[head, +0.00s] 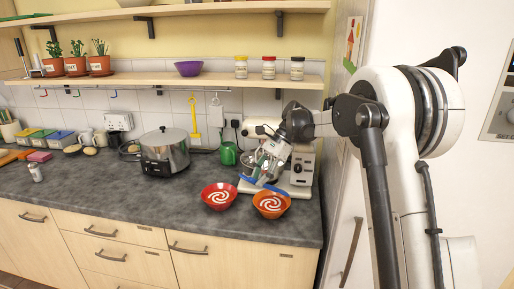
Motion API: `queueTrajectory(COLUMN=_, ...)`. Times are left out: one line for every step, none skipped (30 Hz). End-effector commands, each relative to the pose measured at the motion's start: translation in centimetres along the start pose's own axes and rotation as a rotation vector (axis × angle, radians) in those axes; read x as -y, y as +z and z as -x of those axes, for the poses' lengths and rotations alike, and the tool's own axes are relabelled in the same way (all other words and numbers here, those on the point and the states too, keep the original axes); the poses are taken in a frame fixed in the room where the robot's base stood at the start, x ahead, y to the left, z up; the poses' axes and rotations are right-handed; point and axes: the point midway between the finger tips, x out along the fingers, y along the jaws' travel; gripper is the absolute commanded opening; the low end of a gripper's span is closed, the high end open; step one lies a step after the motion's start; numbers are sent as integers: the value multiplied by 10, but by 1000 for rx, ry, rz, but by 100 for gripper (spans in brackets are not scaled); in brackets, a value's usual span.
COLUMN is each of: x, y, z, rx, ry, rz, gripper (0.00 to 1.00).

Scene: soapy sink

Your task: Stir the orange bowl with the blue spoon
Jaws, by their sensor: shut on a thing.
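The orange bowl (271,212) stands at the front of the dark counter, with a white spiral in it. The blue spoon (264,186) is a thin blue shape slanting across the back rim of the bowl, as seen in the picture. My gripper (262,174) is shut on the blue spoon, just above and behind the orange bowl. At this size I cannot tell whether the spoon touches the bowl or its contents. The spoon's part between the fingers is hidden.
A red bowl (219,205) with a like spiral stands just left of the orange one. A white stand mixer (301,168) is close behind my gripper. A steel cooker (165,153) stands further left. Bare counter (120,199) lies left of the bowls.

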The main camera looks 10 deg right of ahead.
Motion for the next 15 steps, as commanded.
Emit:
queueTrajectory(x=5, y=3, z=8, rx=46, ry=-37, rz=-40, gripper=0)
queueTrajectory(x=9, y=6, z=12, rx=77, ry=-61, rz=-63, gripper=0)
queueTrajectory(x=14, y=9, z=18, rx=118, ry=-93, rz=-94, gripper=0)
queueTrajectory(x=18, y=11, z=23, rx=149, ry=-117, rz=-115, gripper=0)
queueTrajectory(x=21, y=14, z=28, rx=180, ry=-141, rz=-134, gripper=0)
queueTrajectory(x=26, y=18, z=35, rx=219, ry=-171, rz=-157, gripper=0)
queueTrajectory(x=29, y=20, z=40, rx=245, ry=-192, rz=-172, gripper=0)
queueTrajectory(x=32, y=22, z=45, rx=270, ry=-211, rz=-185, gripper=0)
queueTrajectory(x=35, y=24, z=50, rx=298, ry=-232, rz=-197, gripper=0)
queueTrajectory(x=37, y=26, z=54, rx=317, ry=-246, rz=-205, gripper=0)
queueTrajectory(x=39, y=28, z=58, rx=333, ry=-259, rz=-211, gripper=0)
queueTrajectory(x=41, y=29, z=61, rx=350, ry=-272, rz=-217, gripper=0)
queueTrajectory(x=42, y=30, z=64, rx=362, ry=-280, rz=-221, gripper=0)
queueTrajectory(x=43, y=30, z=66, rx=370, ry=-285, rz=-224, gripper=0)
queueTrajectory(x=44, y=31, z=68, rx=379, ry=-292, rz=-227, gripper=0)
